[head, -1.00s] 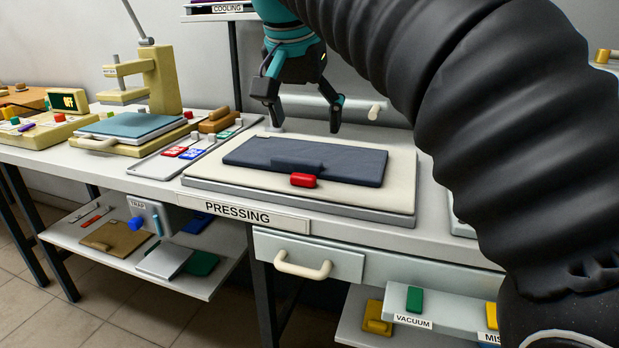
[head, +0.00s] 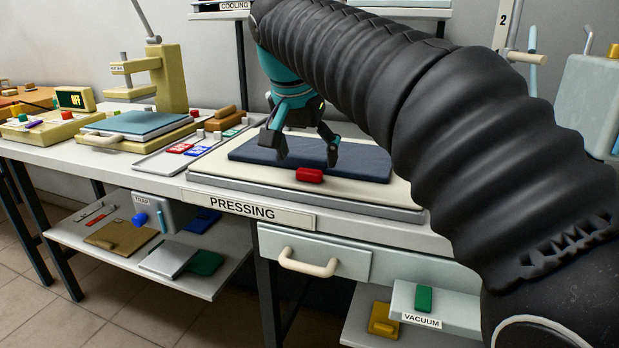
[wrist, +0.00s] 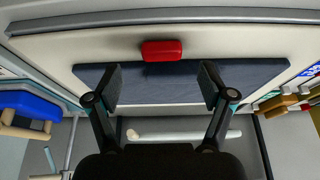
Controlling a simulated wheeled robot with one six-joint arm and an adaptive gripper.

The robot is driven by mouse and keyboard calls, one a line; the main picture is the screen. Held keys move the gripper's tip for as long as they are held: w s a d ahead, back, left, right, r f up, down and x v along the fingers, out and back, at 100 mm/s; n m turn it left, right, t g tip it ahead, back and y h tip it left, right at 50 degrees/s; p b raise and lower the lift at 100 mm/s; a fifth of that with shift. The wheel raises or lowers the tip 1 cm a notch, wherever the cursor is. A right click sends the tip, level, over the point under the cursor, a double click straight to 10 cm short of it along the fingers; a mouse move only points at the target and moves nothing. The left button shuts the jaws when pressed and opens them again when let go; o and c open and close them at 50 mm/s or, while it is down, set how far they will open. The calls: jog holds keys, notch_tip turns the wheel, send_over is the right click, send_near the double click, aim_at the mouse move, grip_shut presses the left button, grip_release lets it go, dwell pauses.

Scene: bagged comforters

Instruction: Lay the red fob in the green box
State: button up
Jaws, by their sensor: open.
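A small red block (head: 309,174), perhaps the red fob, lies at the front edge of a flat dark navy pad (head: 245,153) on the cream pressing board (head: 215,172). The wrist view shows the red block (wrist: 162,50) just beyond my fingertips, roughly centred between them. My gripper (head: 304,152) is open and empty above the pad, apart from the block; its fingers also show in the wrist view (wrist: 161,84). I cannot tell which thing is the green box. A green block (head: 424,298) sits on the VACUUM shelf, and a flat green item (head: 205,263) lies on the lower left shelf.
A grey tray (head: 150,163) with red, blue and green cards stands left of the board. Beyond it is a cream press (head: 170,80). A drawer (head: 350,263) is shut below the bench. My arm hides the bench's right part.

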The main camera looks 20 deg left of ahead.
aim_at(309, 170)
jog(key=shift+x, duration=1.9)
jog(key=shift+a, duration=0.1)
jog(key=c, duration=1.1)
jog(key=shift+r, duration=0.1)
